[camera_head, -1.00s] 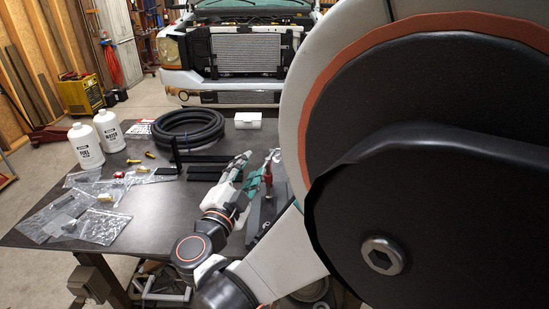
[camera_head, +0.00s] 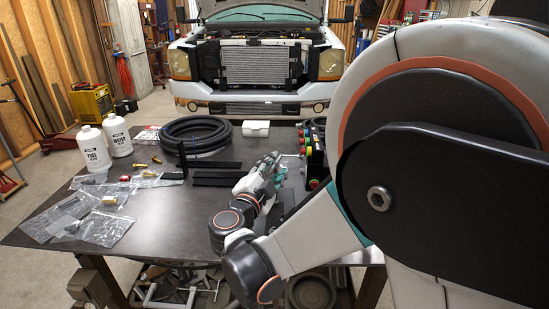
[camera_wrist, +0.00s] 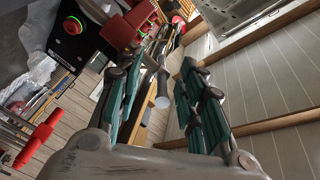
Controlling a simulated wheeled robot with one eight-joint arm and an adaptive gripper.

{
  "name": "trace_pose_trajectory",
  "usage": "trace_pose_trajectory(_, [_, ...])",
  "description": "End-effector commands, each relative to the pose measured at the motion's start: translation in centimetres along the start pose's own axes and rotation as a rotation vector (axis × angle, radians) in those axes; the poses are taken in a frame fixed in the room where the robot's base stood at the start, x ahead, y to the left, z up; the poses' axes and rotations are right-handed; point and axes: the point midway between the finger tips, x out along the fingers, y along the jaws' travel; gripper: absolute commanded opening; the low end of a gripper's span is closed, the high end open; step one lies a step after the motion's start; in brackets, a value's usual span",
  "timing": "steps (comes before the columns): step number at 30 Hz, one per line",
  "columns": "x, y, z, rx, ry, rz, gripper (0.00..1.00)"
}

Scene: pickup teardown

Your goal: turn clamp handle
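My gripper (camera_wrist: 152,85) is open in the wrist view, its two teal-padded fingers apart. A grey rod with a rounded end, which looks like the clamp handle (camera_wrist: 161,92), shows in the gap between them. I see no clear contact with either finger. The rod runs up toward a red clamp body (camera_wrist: 124,27) beyond the left finger. In the head view my gripper (camera_head: 267,172) is over the right part of the table, and the clamp behind it is mostly hidden.
On the table (camera_head: 150,215) are a black hose coil (camera_head: 193,135), white bottles (camera_head: 94,149), bags of small parts and flat black bars (camera_head: 214,178). A box with coloured buttons (camera_head: 313,150) stands close to the gripper's right. A truck front (camera_head: 255,65) is behind.

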Motion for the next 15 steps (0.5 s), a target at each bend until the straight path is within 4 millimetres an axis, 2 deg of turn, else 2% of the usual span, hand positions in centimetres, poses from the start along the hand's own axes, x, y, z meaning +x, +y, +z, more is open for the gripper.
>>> trace_pose_trajectory(5, [1.28,0.04,0.0,0.0,0.0,0.0,0.36])
trace_pose_trajectory(14, [1.46,-0.02,-0.03,0.0,0.0,0.0,0.36])
trace_pose_trajectory(15, [1.46,-0.02,-0.03,0.0,0.0,0.0,0.29])
